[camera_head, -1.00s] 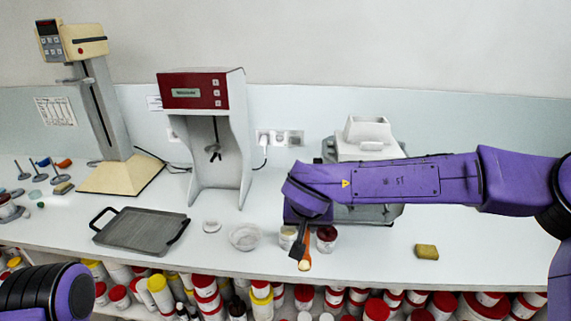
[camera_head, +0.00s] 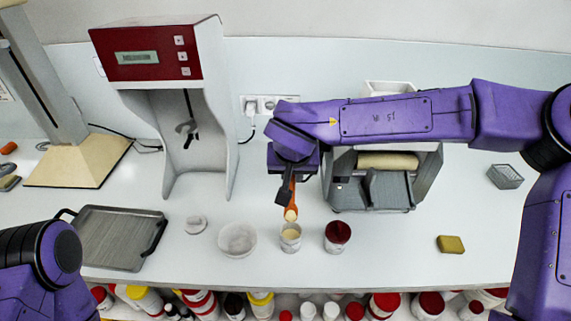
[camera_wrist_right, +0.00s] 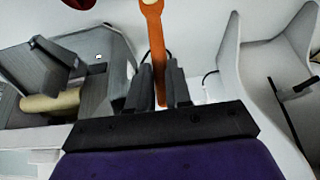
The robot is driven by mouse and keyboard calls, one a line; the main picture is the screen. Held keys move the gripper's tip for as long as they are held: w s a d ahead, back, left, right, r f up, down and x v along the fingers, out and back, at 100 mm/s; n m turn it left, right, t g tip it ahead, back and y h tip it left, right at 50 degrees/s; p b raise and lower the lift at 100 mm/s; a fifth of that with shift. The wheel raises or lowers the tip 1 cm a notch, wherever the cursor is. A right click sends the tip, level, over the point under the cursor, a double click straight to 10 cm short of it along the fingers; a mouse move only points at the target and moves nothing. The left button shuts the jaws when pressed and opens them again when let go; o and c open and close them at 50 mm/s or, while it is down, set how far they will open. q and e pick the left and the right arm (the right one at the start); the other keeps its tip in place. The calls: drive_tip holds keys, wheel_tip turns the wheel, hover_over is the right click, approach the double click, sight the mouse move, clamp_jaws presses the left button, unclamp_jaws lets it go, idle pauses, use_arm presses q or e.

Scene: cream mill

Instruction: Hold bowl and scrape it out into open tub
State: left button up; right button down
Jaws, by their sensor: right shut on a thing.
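My right gripper (camera_head: 285,197) is shut on an orange spatula (camera_head: 293,188) that points down. The spatula's pale tip (camera_head: 291,214) appears just above the open tub (camera_head: 291,240), a small tub with pale content. I cannot tell whether they touch. In the right wrist view my gripper's fingers (camera_wrist_right: 160,88) clamp the orange handle (camera_wrist_right: 156,45). The whitish bowl (camera_head: 238,241) stands on the bench just left of the tub, with no gripper on it. My left arm shows at the lower left, but its gripper is out of view.
A dark red-topped jar (camera_head: 337,234) stands right of the tub. A white disc (camera_head: 196,225) lies left of the bowl, beside a grey tray (camera_head: 120,240). A roller mill (camera_head: 372,190) stands behind. A yellow sponge (camera_head: 451,244) lies at right, with clear bench around it.

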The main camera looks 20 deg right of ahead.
sight(291, 185)
drive_tip(key=f+b, duration=0.2)
drive_tip(key=b, duration=0.1)
drive_tip(key=f+b, duration=0.1)
drive_tip(key=f, duration=0.1)
drive_tip(key=shift+w+b, duration=0.25)
drive_tip(key=shift+b, duration=0.15)
drive_tip(key=shift+s+f, duration=0.55)
drive_tip(key=shift+s, duration=0.2)
drive_tip(key=shift+f, duration=0.35)
drive_tip(key=x, duration=0.2)
drive_tip(key=shift+a+f, duration=0.1)
drive_tip(key=shift+f, duration=0.4)
drive_tip(key=shift+s+f, duration=0.25)
drive_tip(key=shift+f, duration=0.2)
use_arm(q)
drive_tip(key=f, duration=0.1)
drive_tip(key=s+f, duration=0.1)
drive_tip(key=f, duration=0.1)
drive_tip(key=s+f, duration=0.1)
drive_tip(key=f, duration=0.1)
drive_tip(key=shift+f, duration=0.15)
drive_tip(key=shift+w, duration=0.1)
use_arm(e)
drive_tip(key=shift+w, duration=0.1)
